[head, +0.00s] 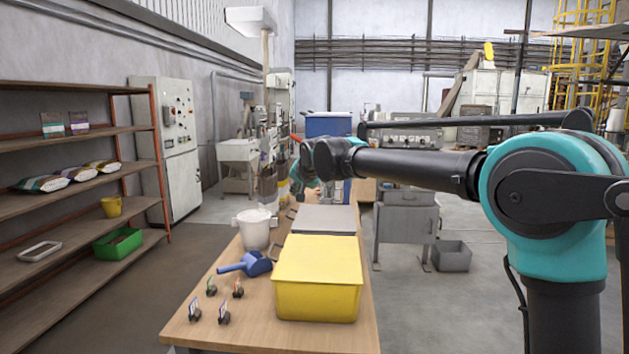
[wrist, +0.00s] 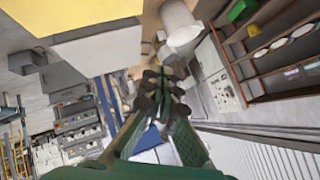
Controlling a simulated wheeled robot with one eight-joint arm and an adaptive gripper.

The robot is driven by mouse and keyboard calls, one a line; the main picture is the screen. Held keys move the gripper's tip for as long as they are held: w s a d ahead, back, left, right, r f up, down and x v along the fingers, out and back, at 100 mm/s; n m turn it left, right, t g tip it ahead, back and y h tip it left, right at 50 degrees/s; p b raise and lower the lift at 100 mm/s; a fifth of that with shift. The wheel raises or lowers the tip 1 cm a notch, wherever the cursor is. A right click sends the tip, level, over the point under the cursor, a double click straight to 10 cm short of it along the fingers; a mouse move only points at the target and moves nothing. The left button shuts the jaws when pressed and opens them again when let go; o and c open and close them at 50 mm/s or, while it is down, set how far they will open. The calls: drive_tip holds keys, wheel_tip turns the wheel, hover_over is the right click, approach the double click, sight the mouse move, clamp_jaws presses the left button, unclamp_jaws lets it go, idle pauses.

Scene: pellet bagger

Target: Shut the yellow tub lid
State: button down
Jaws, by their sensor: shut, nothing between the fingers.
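The yellow tub (head: 317,302) stands on the near part of the wooden table. Its yellow lid (head: 318,258) lies flat over the top in the head view, with no gap that I can make out. Yellow of the tub also shows at the upper left of the wrist view (wrist: 75,14). My gripper (wrist: 165,92) is shut and empty. It is in the air beyond the yellow tub and apart from it; in the head view my own arm partly hides it.
A grey-topped tub (head: 325,219) is directly behind the yellow one. A blue scoop (head: 246,265), a white bucket (head: 254,230) and several small tagged clips (head: 223,312) are on the table's left side. Shelves (head: 75,135) stand at the left.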

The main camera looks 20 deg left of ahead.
sight(270, 249)
drive_tip(key=s+a+f+n+h, duration=0.1)
drive_tip(key=a+f+h, duration=0.1)
drive_tip(key=f, duration=0.4)
drive_tip(key=s+a+f+n+t+h, duration=0.1)
drive_tip(key=a+f, duration=0.3)
drive_tip(key=f, duration=0.2)
drive_tip(key=a+f+n+h, duration=0.1)
drive_tip(key=a+f+h, duration=0.1)
drive_tip(key=a+f, duration=0.2)
drive_tip(key=shift+s+f+h, duration=0.15)
drive_tip(key=shift+s+f, duration=0.05)
drive_tip(key=shift+f, duration=0.3)
drive_tip(key=shift+s+f+h, duration=0.15)
drive_tip(key=shift+s+f, duration=0.05)
drive_tip(key=shift+f, duration=0.3)
wheel_tip(270, 249, down, 2)
drive_tip(key=shift+s+f+t+h, duration=0.1)
drive_tip(key=shift+t+h, duration=0.2)
